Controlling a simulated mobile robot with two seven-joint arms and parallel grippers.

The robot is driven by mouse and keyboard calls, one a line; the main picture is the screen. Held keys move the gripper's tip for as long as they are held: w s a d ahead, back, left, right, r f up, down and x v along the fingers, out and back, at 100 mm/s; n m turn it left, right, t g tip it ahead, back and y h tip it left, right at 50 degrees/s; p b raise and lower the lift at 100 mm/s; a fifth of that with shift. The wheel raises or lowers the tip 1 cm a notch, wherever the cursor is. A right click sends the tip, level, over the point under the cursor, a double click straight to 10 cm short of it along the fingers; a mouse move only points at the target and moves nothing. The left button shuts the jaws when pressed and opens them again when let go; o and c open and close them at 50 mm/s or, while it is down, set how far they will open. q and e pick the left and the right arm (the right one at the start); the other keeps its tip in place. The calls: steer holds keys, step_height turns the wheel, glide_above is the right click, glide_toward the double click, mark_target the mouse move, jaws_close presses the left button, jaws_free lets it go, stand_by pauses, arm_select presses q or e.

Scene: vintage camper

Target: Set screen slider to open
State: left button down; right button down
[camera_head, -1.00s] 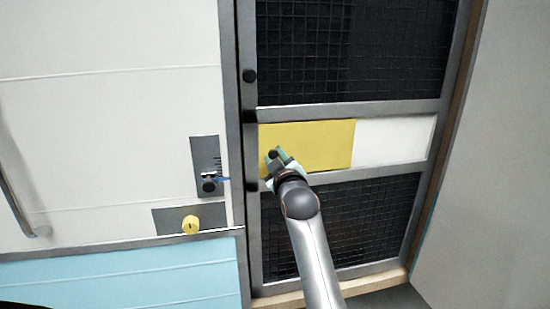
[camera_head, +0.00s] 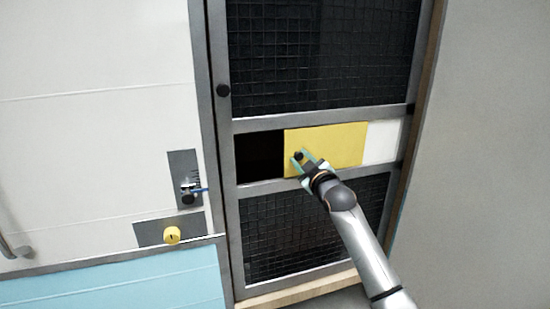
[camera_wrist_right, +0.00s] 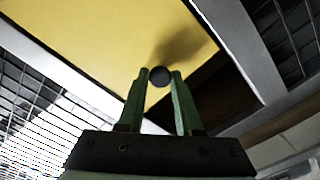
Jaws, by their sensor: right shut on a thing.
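The yellow screen slider (camera_head: 338,144) is a flat panel in the middle band of the screen door. A dark opening (camera_head: 260,156) shows to its left, and a white panel (camera_head: 381,142) shows to its right. My right gripper (camera_head: 303,158) is at the slider's left part, shut on its small black knob. In the right wrist view the knob (camera_wrist_right: 160,76) sits between the two green fingertips of the gripper (camera_wrist_right: 159,80), with the yellow panel (camera_wrist_right: 110,38) behind it. My left gripper is not in view.
Dark mesh fills the door above (camera_head: 320,55) and below (camera_head: 310,222) the band. On the left wall are a latch plate (camera_head: 182,165) and a yellow knob (camera_head: 172,235). A plain grey wall (camera_head: 490,150) stands at the right.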

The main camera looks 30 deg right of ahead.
mark_target(318, 151)
steer(key=d, duration=0.2)
steer(key=s+d, duration=0.1)
steer(key=d, duration=0.3)
steer(key=shift+s+d+r, duration=0.1)
steer(key=shift+s+d, duration=0.25)
steer(key=shift+d, duration=0.05)
steer(key=c, duration=0.6)
jaws_free()
steer(key=shift+s+a, duration=0.2)
steer(key=shift+s, duration=0.25)
steer(key=b+v, duration=0.1)
steer(key=v, duration=1)
steer(key=shift+s, duration=0.3)
